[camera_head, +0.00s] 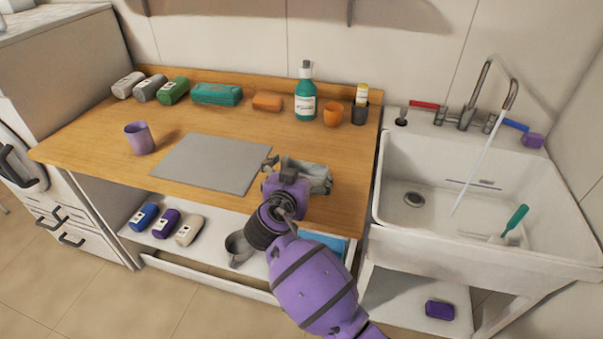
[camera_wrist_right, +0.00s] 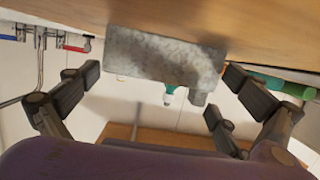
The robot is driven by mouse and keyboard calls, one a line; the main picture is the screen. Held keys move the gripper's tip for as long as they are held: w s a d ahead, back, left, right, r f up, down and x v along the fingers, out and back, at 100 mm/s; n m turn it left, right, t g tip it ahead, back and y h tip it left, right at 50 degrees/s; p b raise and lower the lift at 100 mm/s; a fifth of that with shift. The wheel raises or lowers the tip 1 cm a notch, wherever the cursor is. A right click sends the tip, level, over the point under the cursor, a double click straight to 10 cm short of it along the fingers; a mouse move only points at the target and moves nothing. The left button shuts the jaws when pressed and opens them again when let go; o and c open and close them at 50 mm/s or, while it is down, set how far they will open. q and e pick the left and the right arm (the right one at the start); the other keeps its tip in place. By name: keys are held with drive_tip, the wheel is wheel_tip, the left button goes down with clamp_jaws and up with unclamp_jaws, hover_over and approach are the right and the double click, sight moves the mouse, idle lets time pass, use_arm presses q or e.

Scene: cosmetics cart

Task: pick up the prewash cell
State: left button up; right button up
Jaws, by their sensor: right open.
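A grey, mottled, box-shaped piece (camera_head: 318,177) rests on the wooden counter near its front edge; it seems to be the prewash cell, though no label on it is readable. My right gripper (camera_head: 292,168) is right at it, partly hiding it in the head view. In the right wrist view the grey piece (camera_wrist_right: 160,55) lies between the spread fingers of the right gripper (camera_wrist_right: 163,78), with a visible gap on both sides. The gripper is open and holds nothing. My left gripper is in neither view.
A grey mat (camera_head: 205,163) and purple cup (camera_head: 139,138) are left of the gripper. The sink (camera_head: 420,225) is right. A shelf (camera_head: 205,247) below holds several items.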

sight(304, 171)
drive_tip(key=x, duration=0.2)
drive_tip(key=shift+w, duration=0.25)
drive_tip(key=c, duration=0.8)
drive_tip(key=shift+c, duration=0.2)
